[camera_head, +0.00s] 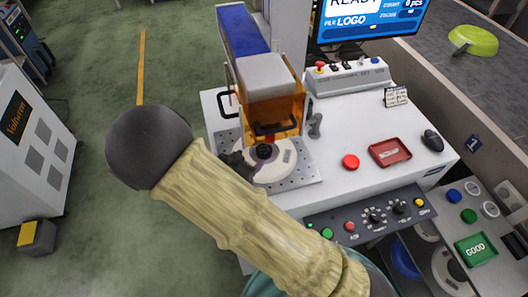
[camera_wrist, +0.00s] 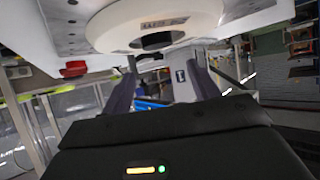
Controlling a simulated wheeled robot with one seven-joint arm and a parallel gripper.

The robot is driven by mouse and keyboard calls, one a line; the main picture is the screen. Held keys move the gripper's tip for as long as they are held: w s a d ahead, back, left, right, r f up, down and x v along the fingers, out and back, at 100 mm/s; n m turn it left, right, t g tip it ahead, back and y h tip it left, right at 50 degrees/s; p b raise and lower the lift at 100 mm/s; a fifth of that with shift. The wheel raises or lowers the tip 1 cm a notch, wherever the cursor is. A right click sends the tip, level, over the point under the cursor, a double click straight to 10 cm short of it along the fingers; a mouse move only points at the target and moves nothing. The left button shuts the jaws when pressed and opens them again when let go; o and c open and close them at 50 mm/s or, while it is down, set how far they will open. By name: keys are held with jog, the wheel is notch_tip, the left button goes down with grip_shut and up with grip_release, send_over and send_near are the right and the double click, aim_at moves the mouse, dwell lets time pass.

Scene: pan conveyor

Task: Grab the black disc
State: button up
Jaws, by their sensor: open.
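The black disc (camera_head: 264,151) sits in the middle of a round white fixture (camera_head: 286,168) under the orange-shielded head of the machine. In the wrist view a dark centre (camera_wrist: 157,40), probably the disc, shows inside the white ring (camera_wrist: 108,30) at the top of the picture. My gripper (camera_head: 243,163) is at the left edge of the fixture, partly hidden by my arm in the head view. In the wrist view its two fingers (camera_wrist: 164,60) stand apart with nothing between them, beside the fixture. Whether they touch it cannot be told.
The machine's orange shield (camera_head: 278,112) overhangs the fixture closely. To the right on the white bench are a red button (camera_head: 351,161), a red tray (camera_head: 390,152) and a black mouse (camera_head: 432,140). A control panel (camera_head: 372,217) lies in front.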

aim_at(263, 151)
jog(key=shift+x, duration=2.2)
jog(key=shift+w+d+f, duration=0.2)
jog(key=shift+w+f, duration=0.15)
jog(key=shift+w, duration=0.05)
jog(key=x, duration=0.3)
jog(key=shift+w+d+f, duration=0.15)
jog(key=shift+d+f, duration=0.1)
jog(key=shift+d, duration=0.15)
jog(key=shift+w+f, duration=0.2)
jog(key=shift+a, duration=0.15)
jog(key=shift+s+r, duration=0.1)
jog(key=c, duration=0.8)
